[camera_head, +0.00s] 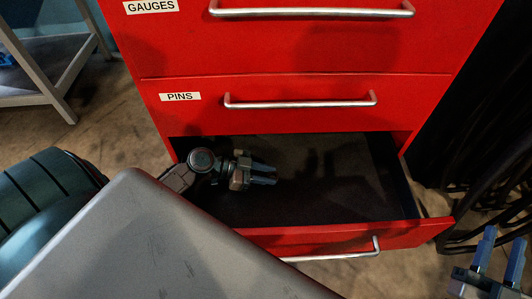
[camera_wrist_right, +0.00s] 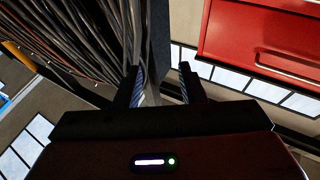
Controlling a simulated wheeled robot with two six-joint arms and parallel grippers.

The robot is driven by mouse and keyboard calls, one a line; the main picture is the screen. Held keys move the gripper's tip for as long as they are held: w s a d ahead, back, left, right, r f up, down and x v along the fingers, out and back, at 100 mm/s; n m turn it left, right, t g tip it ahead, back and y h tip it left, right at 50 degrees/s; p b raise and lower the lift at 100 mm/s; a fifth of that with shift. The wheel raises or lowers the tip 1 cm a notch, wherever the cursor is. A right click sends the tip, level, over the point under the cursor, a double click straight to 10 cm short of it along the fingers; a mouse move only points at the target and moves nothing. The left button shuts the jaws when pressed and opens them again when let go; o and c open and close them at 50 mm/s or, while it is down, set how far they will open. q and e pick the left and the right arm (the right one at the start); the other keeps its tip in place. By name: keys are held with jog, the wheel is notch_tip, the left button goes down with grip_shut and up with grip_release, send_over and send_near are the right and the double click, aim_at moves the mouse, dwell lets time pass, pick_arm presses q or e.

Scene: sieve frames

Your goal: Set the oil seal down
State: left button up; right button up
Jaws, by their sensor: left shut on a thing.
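My left gripper (camera_head: 266,174) reaches into the open bottom drawer (camera_head: 345,242) of the red cabinet from its left side, above the dark drawer floor. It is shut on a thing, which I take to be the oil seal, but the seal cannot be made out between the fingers. My right gripper (camera_head: 502,254) is at the lower right of the head view, outside the drawer. Its fingers are apart and empty, as the right wrist view (camera_wrist_right: 162,84) also shows.
The red cabinet (camera_head: 300,53) has closed drawers labelled GAUGES and PINS above the open one. Dark cables (camera_wrist_right: 75,40) hang to the right of the cabinet, close to my right gripper. A shelf rack (camera_head: 60,85) stands at the upper left. The right part of the drawer floor looks clear.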

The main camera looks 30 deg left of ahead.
pick_arm(q)
jog(key=shift+f, duration=0.1)
jog(key=shift+f+b, duration=0.1)
jog(key=shift+b, duration=0.2)
jog(key=shift+f, duration=0.15)
jog(key=o, duration=1)
jog(key=shift+s, duration=0.1)
jog(key=shift+c, duration=0.2)
pick_arm(e)
jog(key=r+t, duration=0.2)
jog(key=r, duration=0.1)
jog(key=s+r+t, duration=0.1)
jog(key=shift+s+d+r+n+y, duration=0.1)
jog(key=shift+r+n+y, duration=0.2)
jog(key=shift+r, duration=0.1)
pick_arm(q)
jog(key=shift+a+r+p, duration=0.15)
jog(key=shift+r+p, duration=0.5)
jog(key=shift+p, duration=0.1)
jog(key=v, duration=0.5)
jog(key=shift+a, duration=0.1)
jog(key=shift+v, duration=1)
pick_arm(e)
notch_tip(320, 180, down, 10)
jog(key=m+g+h, duration=0.1)
jog(key=g, duration=0.5)
jog(key=shift+w+a+f, duration=0.2)
jog(key=shift+w+a, duration=0.05)
jog(key=shift+w, duration=0.2)
